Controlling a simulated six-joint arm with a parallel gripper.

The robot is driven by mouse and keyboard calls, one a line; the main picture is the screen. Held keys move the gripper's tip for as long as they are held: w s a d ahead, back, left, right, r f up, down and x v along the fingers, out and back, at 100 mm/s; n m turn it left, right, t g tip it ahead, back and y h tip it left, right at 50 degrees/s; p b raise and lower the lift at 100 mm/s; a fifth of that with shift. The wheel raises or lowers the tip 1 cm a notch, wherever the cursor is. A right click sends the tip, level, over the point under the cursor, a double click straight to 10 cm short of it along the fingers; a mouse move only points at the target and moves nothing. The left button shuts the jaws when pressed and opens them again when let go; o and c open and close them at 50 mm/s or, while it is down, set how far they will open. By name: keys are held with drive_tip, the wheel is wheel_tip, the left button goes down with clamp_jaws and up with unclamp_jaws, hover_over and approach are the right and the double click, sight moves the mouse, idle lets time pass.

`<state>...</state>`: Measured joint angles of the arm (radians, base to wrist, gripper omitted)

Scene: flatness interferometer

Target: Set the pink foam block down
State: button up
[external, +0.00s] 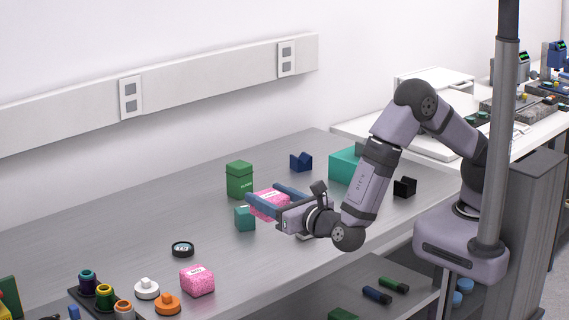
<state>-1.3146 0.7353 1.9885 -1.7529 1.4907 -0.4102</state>
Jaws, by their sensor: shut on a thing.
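A pink foam block (268,205) with a white label is between the blue fingers of my gripper (270,200). My gripper is shut on it, and the fingers cover parts of its sides. The block appears to be above the grey metal table (120,220); how far above I cannot tell. A second pink foam block (197,281) with a white label sits on the table nearer the front, apart from my gripper.
A green box (239,180) and a teal block (244,218) stand close to my gripper. A teal box (345,165), a navy V-block (301,162) and a black block (405,187) are behind. A black round gauge (183,249) lies in front. The table's left middle is clear.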

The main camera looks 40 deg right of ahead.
sight(270, 195)
wheel_tip(270, 195, up, 4)
drive_tip(key=shift+f, duration=0.1)
drive_tip(key=w+d+f+m+h+b, duration=0.15)
drive_tip(key=w+d+b, duration=0.35)
drive_tip(key=w, duration=0.5)
drive_tip(key=w+d+f+m+h+b, duration=0.15)
drive_tip(key=w+d+b, duration=0.35)
drive_tip(key=w, duration=0.5)
drive_tip(key=w+d+r+h+b, duration=0.1)
drive_tip(key=w+d+b, duration=0.1)
drive_tip(key=w+d, duration=0.35)
drive_tip(key=w+d+r+m+g+h+b, duration=0.1)
drive_tip(key=w+d+b, duration=0.15)
drive_tip(key=d, duration=0.55)
drive_tip(key=w+d+r+h+b, duration=0.1)
drive_tip(key=w+d+b, duration=0.1)
drive_tip(key=w+d, duration=0.35)
drive_tip(key=shift+s+d+f+p, duration=0.25)
drive_tip(key=shift+f, duration=2.25)
drive_tip(key=shift+s+d+f+p, duration=0.2)
drive_tip(key=shift+f+p, duration=0.1)
drive_tip(key=shift+f, duration=2.2)
drive_tip(key=shift+s+d+f+p, duration=0.25)
drive_tip(key=shift+f, duration=2.25)
drive_tip(key=shift+f, duration=0.25)
